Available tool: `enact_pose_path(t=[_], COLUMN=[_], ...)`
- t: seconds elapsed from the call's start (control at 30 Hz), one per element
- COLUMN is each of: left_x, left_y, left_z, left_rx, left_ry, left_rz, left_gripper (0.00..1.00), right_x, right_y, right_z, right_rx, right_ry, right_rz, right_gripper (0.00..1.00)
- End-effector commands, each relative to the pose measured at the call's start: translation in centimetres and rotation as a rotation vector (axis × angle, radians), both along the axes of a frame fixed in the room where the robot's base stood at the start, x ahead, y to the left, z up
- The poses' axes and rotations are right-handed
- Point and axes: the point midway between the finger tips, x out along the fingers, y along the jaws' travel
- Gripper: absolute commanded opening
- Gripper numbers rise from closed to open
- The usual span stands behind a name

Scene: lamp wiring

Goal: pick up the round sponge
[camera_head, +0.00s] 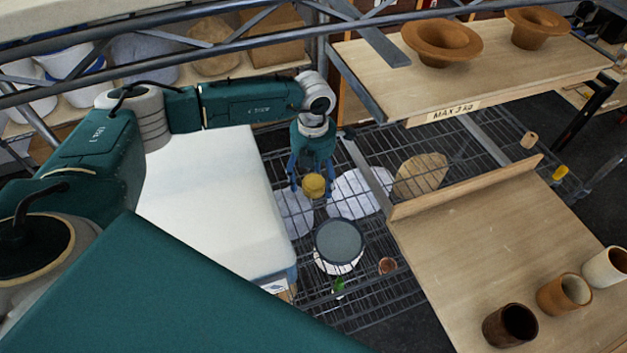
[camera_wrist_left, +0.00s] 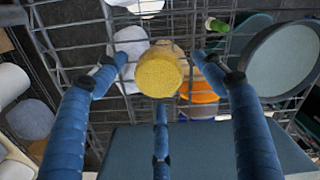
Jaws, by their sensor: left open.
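The round sponge (camera_head: 313,186) is a small yellow disc or short cylinder. In the head view it shows at the lower end of my left gripper (camera_head: 312,183), between the blue fingers. In the left wrist view the sponge (camera_wrist_left: 158,74) is in the middle, between the spread blue fingers of my left gripper (camera_wrist_left: 156,78). Gaps show on both sides, so the gripper is open around or just above it. What the sponge rests on is hidden. My right gripper is not in view.
A round grey-topped container (camera_head: 340,241) stands on the wire rack near the gripper. A white block (camera_head: 215,205) lies left of it. A wooden board (camera_head: 480,235) with several cups is at the right. A wooden shelf (camera_head: 480,75) with brown bowls is above.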

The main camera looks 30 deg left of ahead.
Motion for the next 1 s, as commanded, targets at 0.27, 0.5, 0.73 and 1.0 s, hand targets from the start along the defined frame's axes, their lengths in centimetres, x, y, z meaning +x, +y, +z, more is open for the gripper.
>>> enact_pose_path(t=[0.27, 0.5, 0.73, 1.0], left_x=[0.0, 0.0, 0.0, 0.1], left_y=[0.1, 0.1, 0.1, 0.1], left_z=[-1.8, -1.8, -1.8, -1.7], left_rx=[0.0, 0.001, 0.001, 0.001], left_ry=[-0.001, 0.0, 0.0, -0.001], left_rz=[0.001, 0.001, 0.002, 0.002], left_gripper=[0.7, 0.48, 0.3, 0.3], right_x=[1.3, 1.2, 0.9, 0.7], right_y=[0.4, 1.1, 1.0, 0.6], right_z=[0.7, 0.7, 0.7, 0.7], right_rx=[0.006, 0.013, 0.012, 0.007], right_ry=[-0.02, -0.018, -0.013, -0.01], right_rz=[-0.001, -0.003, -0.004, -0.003], right_gripper=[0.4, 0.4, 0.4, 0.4])
